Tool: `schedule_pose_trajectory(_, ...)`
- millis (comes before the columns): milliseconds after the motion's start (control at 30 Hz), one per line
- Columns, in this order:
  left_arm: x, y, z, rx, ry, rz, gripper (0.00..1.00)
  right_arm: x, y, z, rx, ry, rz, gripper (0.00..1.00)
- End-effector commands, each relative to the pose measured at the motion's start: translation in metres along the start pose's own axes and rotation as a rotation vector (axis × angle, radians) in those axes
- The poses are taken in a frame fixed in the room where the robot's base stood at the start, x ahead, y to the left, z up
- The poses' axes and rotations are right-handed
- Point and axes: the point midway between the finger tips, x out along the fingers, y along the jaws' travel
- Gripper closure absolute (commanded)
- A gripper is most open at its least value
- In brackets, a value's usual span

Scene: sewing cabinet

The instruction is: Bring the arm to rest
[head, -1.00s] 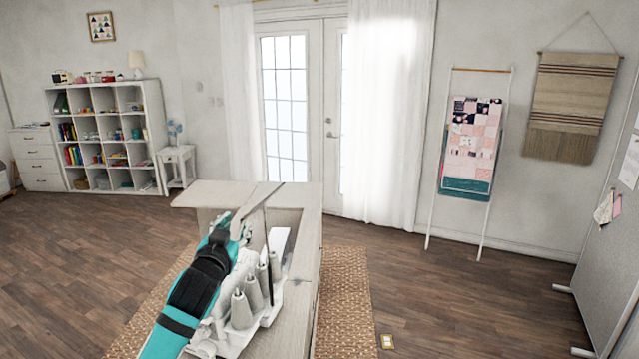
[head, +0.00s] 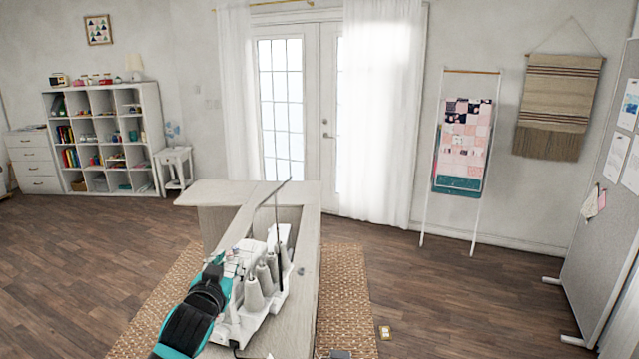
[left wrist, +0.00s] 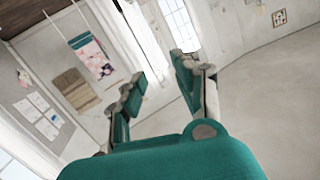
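My left arm comes in from the bottom of the head view, and my left gripper (head: 220,264) is beside the left side of the white sewing machine (head: 243,317) with its thread cones. The gripper is small there and I cannot tell whether it touches the machine. In the left wrist view the two teal finger pads of the left gripper (left wrist: 158,80) stand apart with nothing between them. The wrist camera looks past them at the walls and window at a tilt. My right gripper does not show.
A woven rug (head: 345,300) lies underneath. A grey pinboard (head: 600,245) stands at the right, a cube shelf (head: 103,140) at the back left.

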Motion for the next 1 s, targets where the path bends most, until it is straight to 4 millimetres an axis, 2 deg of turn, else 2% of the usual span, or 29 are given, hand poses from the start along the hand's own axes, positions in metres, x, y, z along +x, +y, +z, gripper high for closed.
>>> schedule_pose_trajectory(267,-0.045,0.02,0.086,-0.017,-0.193,0.025,0.68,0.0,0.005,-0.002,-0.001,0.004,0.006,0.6)
schedule_pose_trajectory(367,-0.076,0.03,0.129,-0.025,-0.299,0.041,0.68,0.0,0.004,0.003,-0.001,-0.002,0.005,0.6)
schedule_pose_trajectory(467,-0.124,0.04,0.18,-0.034,-0.443,0.063,0.68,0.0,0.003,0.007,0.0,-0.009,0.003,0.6)
schedule_pose_trajectory(500,-0.147,0.044,0.201,-0.037,-0.507,0.073,0.68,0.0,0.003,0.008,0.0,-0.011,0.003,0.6)
schedule_pose_trajectory(600,-0.201,0.051,0.24,-0.041,-0.649,0.098,0.68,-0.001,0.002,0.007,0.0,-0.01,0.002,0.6)
schedule_pose_trajectory(700,-0.244,0.054,0.264,-0.042,-0.756,0.116,0.68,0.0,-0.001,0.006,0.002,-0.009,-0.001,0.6)
schedule_pose_trajectory(800,-0.279,0.057,0.281,-0.042,-0.839,0.133,0.68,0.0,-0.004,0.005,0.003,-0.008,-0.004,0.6)
schedule_pose_trajectory(1000,-0.337,0.059,0.3,-0.044,-0.973,0.162,0.68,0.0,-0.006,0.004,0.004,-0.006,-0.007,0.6)
